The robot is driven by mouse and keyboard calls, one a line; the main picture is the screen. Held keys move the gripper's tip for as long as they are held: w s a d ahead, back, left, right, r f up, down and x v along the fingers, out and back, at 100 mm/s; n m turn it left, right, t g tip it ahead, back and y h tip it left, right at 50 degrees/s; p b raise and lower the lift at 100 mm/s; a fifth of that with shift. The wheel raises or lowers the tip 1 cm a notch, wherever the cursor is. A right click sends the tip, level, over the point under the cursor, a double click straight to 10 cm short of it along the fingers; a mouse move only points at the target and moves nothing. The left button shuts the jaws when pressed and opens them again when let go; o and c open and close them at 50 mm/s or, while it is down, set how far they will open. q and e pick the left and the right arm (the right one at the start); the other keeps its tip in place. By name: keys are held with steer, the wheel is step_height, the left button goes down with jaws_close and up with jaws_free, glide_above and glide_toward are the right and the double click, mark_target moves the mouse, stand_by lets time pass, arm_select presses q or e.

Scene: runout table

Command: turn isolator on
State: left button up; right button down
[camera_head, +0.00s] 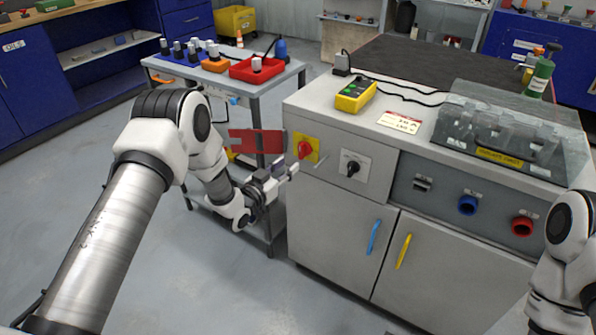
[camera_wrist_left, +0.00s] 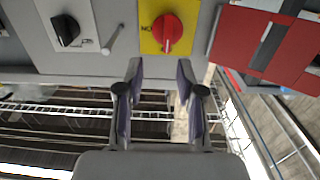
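The isolator is a red rotary knob (camera_head: 305,149) on a yellow plate (camera_head: 314,144), on the left end of the grey cabinet's front. My left gripper (camera_head: 288,171) is just in front of and below it in the head view. In the left wrist view the red knob (camera_wrist_left: 168,32) lies beyond the two fingertips (camera_wrist_left: 160,70). The fingers are apart with nothing between them, and no contact with the knob shows. A red hinged flap (camera_head: 257,141) stands out to the left of the plate. My right gripper is out of view; only part of my right arm shows.
A black rotary knob (camera_head: 352,168) and a small grey lever (camera_head: 322,160) are right of the isolator. A tool cart (camera_head: 268,87) stands left, close to my left arm. A clear cover (camera_head: 512,132) and yellow pendant box (camera_head: 355,96) are on the cabinet top.

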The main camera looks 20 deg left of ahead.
mark_target(300, 149)
arm_select(q)
steer(key=x, duration=0.5)
steer(key=a+x, duration=0.1)
steer(key=x, duration=0.2)
steer(key=shift+w+r+b, duration=0.15)
steer(key=shift+b, duration=0.15)
steer(key=shift+y, duration=0.3)
jaws_close()
